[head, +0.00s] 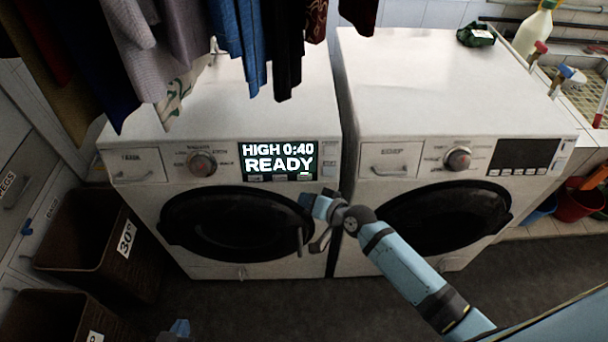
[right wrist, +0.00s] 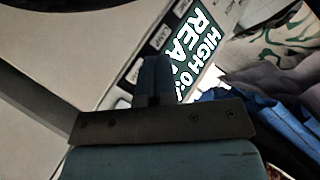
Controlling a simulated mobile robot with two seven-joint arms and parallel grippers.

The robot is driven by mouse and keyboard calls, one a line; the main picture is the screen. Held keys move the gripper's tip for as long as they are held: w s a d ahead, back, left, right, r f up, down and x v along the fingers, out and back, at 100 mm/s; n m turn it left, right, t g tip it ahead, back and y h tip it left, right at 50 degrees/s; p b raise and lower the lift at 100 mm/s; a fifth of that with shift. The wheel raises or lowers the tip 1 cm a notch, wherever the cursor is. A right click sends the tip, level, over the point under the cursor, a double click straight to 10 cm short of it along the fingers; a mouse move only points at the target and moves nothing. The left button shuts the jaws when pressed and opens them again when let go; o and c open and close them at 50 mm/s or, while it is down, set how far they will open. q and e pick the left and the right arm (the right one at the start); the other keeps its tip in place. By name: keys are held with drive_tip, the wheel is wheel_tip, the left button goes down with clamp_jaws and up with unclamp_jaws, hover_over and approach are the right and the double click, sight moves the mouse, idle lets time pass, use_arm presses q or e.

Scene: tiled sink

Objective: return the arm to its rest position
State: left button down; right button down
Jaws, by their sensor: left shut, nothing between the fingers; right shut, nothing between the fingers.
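My right arm (head: 405,262) reaches in from the lower right in the head view. Its gripper (head: 307,201) is in front of the left washing machine (head: 215,140), just below its lit panel and beside the right edge of its round door. In the right wrist view the gripper's fingers (right wrist: 153,75) are together with nothing between them, near the panel buttons. I cannot tell whether they touch the machine. My left gripper (head: 179,328) shows only as a small blue part at the bottom edge of the head view, shut and empty.
The left machine's display (head: 278,161) reads "HIGH 0:40 READY". A second machine (head: 440,90) stands to the right with a dark screen. Clothes (head: 240,40) hang over the left machine. Brown baskets (head: 85,245) stand at left. Dark floor (head: 260,310) is clear in front.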

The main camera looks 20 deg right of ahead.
idle(0.3)
drive_tip(key=s+d+n+h+p, duration=0.1)
drive_tip(key=s+d+n+h, duration=0.1)
drive_tip(key=s, duration=0.8)
drive_tip(key=s+d+f+n+h+p, duration=0.1)
drive_tip(key=s+n, duration=0.3)
drive_tip(key=s, duration=0.7)
drive_tip(key=shift+s+d+n+g+h+p, duration=0.3)
drive_tip(key=shift+d+h+p, duration=0.05)
drive_tip(key=shift+h+p, duration=0.35)
